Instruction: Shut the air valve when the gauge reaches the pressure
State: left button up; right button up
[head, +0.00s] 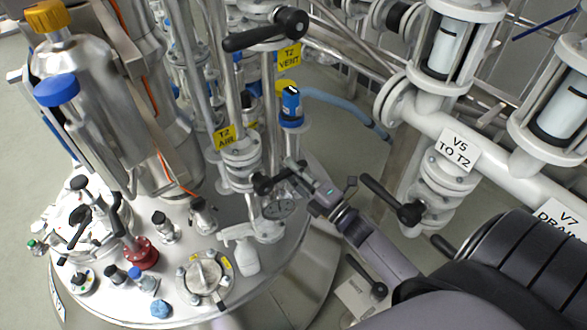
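The yellow T2 AIR label (225,136) hangs on the pipework above the vessel lid. Below and right of it is the air valve, whose black lever handle (268,185) points right and slightly up. A small round gauge (279,208) sits just below the handle, partly covered by my gripper; its needle is too small to read. My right gripper (300,178) reaches in from the lower right, with its fingers at the free end of the handle. Whether the fingers are closed on it or only beside it cannot be told. My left gripper is not in view.
The T2 VENT label (289,57) and its black handle (265,30) are above. The V5 TO T2 valve (395,202) and white pipes are close on the right.

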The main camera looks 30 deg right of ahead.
jog(key=o, duration=0.4)
jog(key=shift+c, duration=0.2)
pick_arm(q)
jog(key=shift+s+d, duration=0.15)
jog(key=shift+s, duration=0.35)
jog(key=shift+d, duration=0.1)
pick_arm(e)
jog(key=v, duration=1.2)
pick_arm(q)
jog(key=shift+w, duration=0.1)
